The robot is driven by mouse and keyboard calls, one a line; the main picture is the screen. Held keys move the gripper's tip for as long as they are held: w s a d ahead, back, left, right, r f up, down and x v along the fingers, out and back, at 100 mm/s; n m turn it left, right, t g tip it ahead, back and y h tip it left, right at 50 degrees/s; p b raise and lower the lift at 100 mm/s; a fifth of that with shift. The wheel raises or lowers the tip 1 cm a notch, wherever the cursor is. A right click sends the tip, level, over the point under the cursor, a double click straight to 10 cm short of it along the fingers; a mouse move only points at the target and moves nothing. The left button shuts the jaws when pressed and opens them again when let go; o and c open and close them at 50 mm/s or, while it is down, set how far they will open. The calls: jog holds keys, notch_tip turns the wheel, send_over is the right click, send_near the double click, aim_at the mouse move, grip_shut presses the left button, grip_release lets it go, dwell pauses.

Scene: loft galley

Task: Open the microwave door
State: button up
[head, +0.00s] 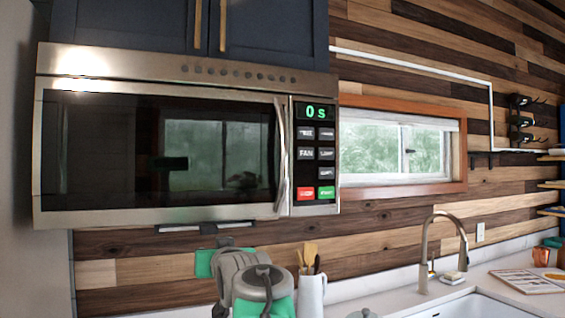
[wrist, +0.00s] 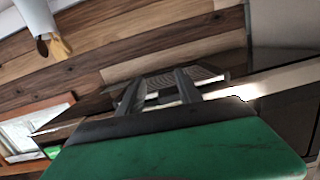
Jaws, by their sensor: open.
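The microwave (head: 180,75) is mounted under dark cabinets in the head view. Its dark glass door (head: 150,150) looks shut. A curved vertical metal handle (head: 281,155) runs along the door's right edge, left of the control panel (head: 315,155) with its green "0 s" display. My gripper (head: 224,241) is just below the microwave's bottom edge, left of the handle and apart from it. In the wrist view my gripper's two dark fingers (wrist: 160,88) are spread with nothing between them, pointing toward the microwave's dark underside (wrist: 285,115) with a vent grille. The handle is not clear there.
A window (head: 400,148) is right of the microwave. Below stand a white holder (head: 312,292) with wooden utensils, a faucet (head: 432,235) and a sink (head: 470,308). Dark cabinets (head: 270,30) sit directly above. The space in front of the door is clear.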

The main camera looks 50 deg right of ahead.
jog(key=s+d+r+m+t+h, duration=0.1)
jog(key=s+d+r+h, duration=0.25)
jog(key=d+r, duration=0.35)
jog(key=t+h, duration=0.2)
jog(key=h, duration=0.1)
send_near(285, 151)
jog(key=w+d, duration=0.2)
jog(key=w, duration=0.1)
jog(key=p+x, duration=0.1)
jog(key=x, duration=0.1)
jog(key=r+p+x, duration=0.1)
jog(key=x, duration=0.1)
jog(key=p+x, duration=0.1)
jog(key=x, duration=0.2)
jog(key=shift+s+r, duration=0.2)
jog(key=shift+s, duration=0.15)
jog(key=shift+w+d, duration=0.25)
jog(key=shift+w, duration=0.1)
jog(key=shift+c, duration=0.4)
grip_shut()
